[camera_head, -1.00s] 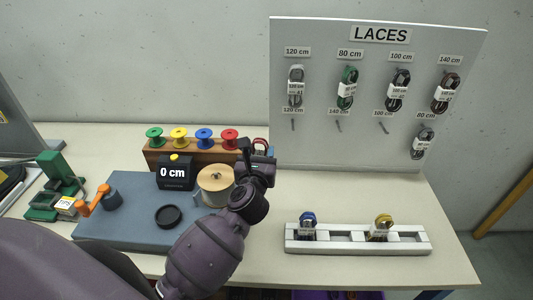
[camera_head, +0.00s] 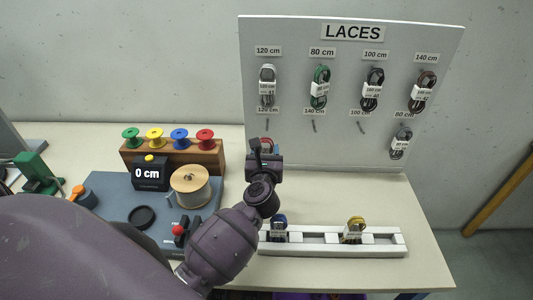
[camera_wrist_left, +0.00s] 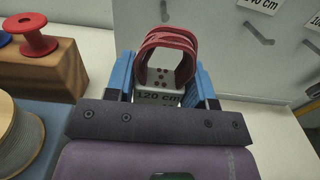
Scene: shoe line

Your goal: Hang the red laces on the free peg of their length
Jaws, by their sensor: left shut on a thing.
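My left gripper (camera_head: 262,160) is shut on a bundle of red laces (camera_head: 267,144), just in front of the lower left part of the board. In the left wrist view the red laces (camera_wrist_left: 165,45) stand up as a loop between the blue fingers, and their white tag (camera_wrist_left: 160,96) reads 120 cm. On the lower row of the LACES board (camera_head: 350,75), the 120 cm peg (camera_head: 267,126), the 140 cm peg (camera_head: 315,127) and the 100 cm peg (camera_head: 363,127) are bare. The red laces are a little below the bare 120 cm peg, apart from it. My right gripper is out of view.
Upper pegs hold laces, and dark laces (camera_head: 401,141) hang on the lower 80 cm peg. A white rack (camera_head: 388,251) holds blue laces (camera_head: 279,226) and yellow laces (camera_head: 355,226). A wooden spool stand (camera_head: 209,155) and measuring bench (camera_head: 110,207) stand left of the gripper.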

